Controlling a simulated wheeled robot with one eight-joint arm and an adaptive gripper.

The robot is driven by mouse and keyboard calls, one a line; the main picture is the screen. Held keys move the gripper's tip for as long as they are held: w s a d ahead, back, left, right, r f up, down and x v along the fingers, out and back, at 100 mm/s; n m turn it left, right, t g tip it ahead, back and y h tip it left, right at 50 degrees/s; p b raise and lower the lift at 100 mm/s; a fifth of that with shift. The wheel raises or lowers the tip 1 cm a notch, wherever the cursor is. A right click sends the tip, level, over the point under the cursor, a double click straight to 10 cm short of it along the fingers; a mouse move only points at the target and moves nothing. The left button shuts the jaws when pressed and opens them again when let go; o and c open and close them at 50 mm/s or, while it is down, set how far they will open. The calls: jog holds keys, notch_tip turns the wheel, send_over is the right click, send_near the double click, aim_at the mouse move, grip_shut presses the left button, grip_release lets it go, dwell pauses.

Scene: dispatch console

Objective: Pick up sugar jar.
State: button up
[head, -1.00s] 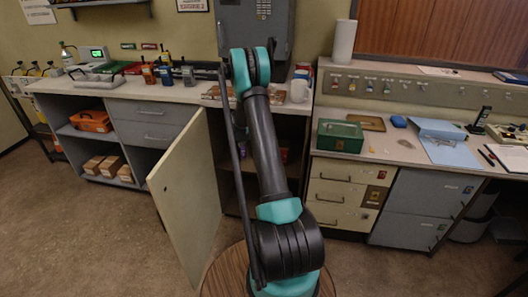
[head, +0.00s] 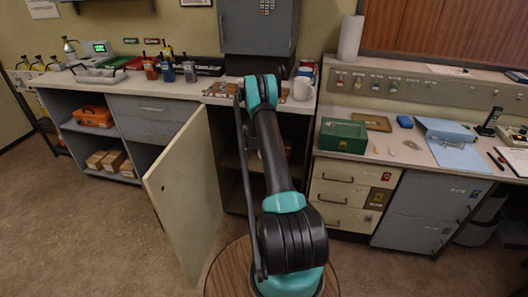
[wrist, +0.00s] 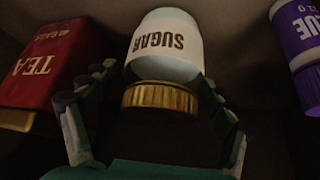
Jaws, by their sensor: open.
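The sugar jar (wrist: 168,48) is pale with a white label reading SUGAR and a gold lid. In the wrist view it appears upside down, its lid towards my palm. My gripper (wrist: 157,84) is open, with one finger on each side of the jar near the lid. I cannot tell whether either finger touches it. In the head view the jar and gripper are hidden behind my arm, at the open cupboard under the counter.
A red tea box (wrist: 42,65) stands left of the jar and a purple container (wrist: 300,45) right of it, both close to the fingers. The open cupboard door (head: 183,190) juts out left of my arm. A white mug (head: 301,88) sits on the counter above.

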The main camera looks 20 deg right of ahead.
jog(key=shift+w+d+f, duration=0.1)
jog(key=shift+f, duration=0.1)
jog(key=shift+c, duration=0.3)
jog(key=c, duration=1.6)
